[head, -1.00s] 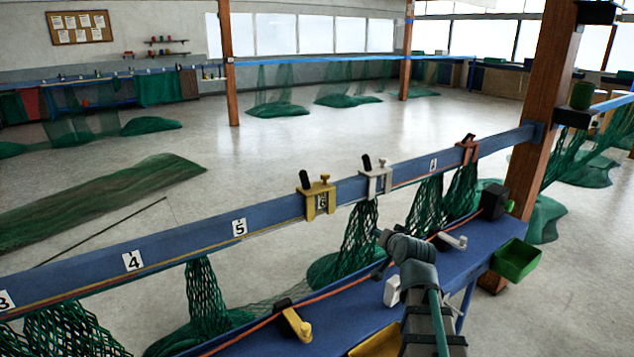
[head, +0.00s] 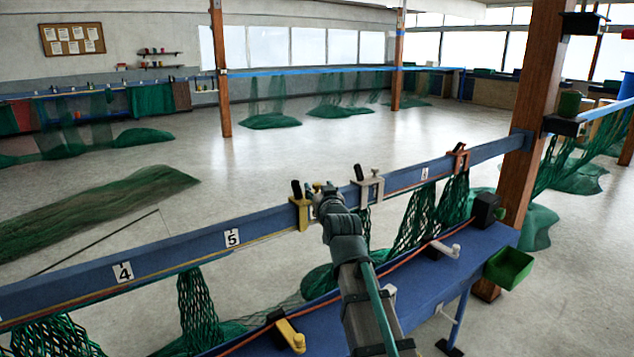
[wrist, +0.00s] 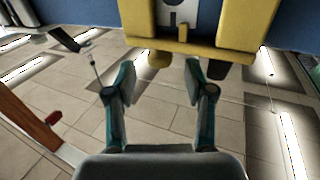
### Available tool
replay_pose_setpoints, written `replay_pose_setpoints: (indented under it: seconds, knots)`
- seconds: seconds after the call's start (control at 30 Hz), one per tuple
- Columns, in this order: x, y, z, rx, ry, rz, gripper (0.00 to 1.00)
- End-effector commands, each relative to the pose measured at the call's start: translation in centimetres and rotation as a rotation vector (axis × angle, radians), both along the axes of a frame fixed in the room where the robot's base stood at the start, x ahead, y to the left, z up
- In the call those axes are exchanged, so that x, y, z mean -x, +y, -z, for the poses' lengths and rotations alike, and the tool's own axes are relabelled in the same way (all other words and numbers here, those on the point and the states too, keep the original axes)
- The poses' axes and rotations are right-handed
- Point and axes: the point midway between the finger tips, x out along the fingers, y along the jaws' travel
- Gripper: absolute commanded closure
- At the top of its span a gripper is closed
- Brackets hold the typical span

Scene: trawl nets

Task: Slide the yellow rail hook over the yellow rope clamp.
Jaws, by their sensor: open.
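The yellow rail hook (head: 299,212) hangs on the blue rail, between the number 5 label and a white hook. My gripper (wrist: 160,72) is at the hook and covers its right part in the head view. In the wrist view the yellow hook (wrist: 240,22) fills the top, with a pale number plate. My two fingers are open and spread just below it; a yellow knob shows between their tips. Whether they touch it I cannot tell. The yellow rope clamp (head: 290,335) sits on the blue bench below, left of my arm, with a dark base.
The blue rail (head: 180,248) runs across the view to a wooden post. A white hook (head: 368,188) and a red hook (head: 459,160) are farther right on it. Green nets hang below. A white clamp (head: 446,249) and green bin (head: 508,267) are at the right.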

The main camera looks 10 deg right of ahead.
Motion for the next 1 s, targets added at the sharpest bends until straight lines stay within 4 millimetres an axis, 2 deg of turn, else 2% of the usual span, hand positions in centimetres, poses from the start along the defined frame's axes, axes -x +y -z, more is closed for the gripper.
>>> replay_pose_setpoints:
  seconds: [0.03,0.2,0.63,0.93,1.0]
  knots:
    - [-1.1,0.0,-0.2,0.000,0.001,0.000,0.46]
    - [-2.9,0.1,-0.1,-0.001,0.001,0.000,0.46]
    - [-3.5,0.1,0.1,-0.001,0.000,0.000,0.46]
    - [-3.5,0.1,0.1,-0.001,0.001,0.000,0.96]
    - [-3.5,0.1,0.1,-0.001,0.001,0.000,1.00]
